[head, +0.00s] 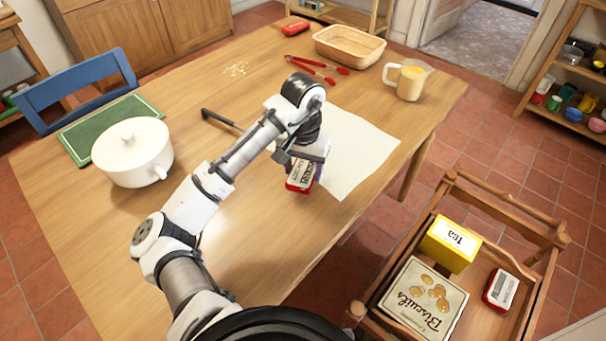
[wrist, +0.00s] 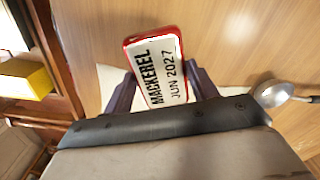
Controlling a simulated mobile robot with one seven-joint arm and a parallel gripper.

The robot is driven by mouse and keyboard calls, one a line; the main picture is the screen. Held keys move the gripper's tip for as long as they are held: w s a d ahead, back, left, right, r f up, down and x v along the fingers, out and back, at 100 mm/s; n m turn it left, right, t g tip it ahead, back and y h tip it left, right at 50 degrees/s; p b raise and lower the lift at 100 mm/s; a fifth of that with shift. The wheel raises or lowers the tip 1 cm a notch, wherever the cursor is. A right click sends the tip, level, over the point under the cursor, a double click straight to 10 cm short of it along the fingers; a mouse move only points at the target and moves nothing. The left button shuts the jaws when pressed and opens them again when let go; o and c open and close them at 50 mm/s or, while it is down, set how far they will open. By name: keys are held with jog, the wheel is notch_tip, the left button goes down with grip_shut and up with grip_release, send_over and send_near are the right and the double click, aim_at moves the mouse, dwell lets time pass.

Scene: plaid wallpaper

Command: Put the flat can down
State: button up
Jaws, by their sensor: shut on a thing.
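The flat can (head: 299,176) is red with a white label. In the wrist view the can (wrist: 160,68) reads "MACKEREL JUN 2027" and sits between the two fingers. My gripper (head: 306,160) is shut on it, over the wooden table (head: 225,237) near the left edge of the white sheet (head: 362,147). The gripper (wrist: 158,92) also shows in the wrist view. I cannot tell whether the can touches the table top.
A white pot (head: 132,152) stands on a green board at the left. A ladle (wrist: 272,94) lies close by. A mug (head: 409,80), red tongs (head: 318,68) and a basket (head: 349,46) are farther back. A trolley (head: 378,291) with tins stands right. Table front is clear.

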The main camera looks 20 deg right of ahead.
aim_at(303, 171)
jog(key=shift+f, duration=1.35)
jog(key=shift+f, duration=0.2)
jog(key=o, duration=1.1)
jog(key=shift+f, duration=0.1)
jog(key=shift+c, duration=0.2)
notch_tip(303, 171, up, 13)
jog(key=shift+f, duration=0.15)
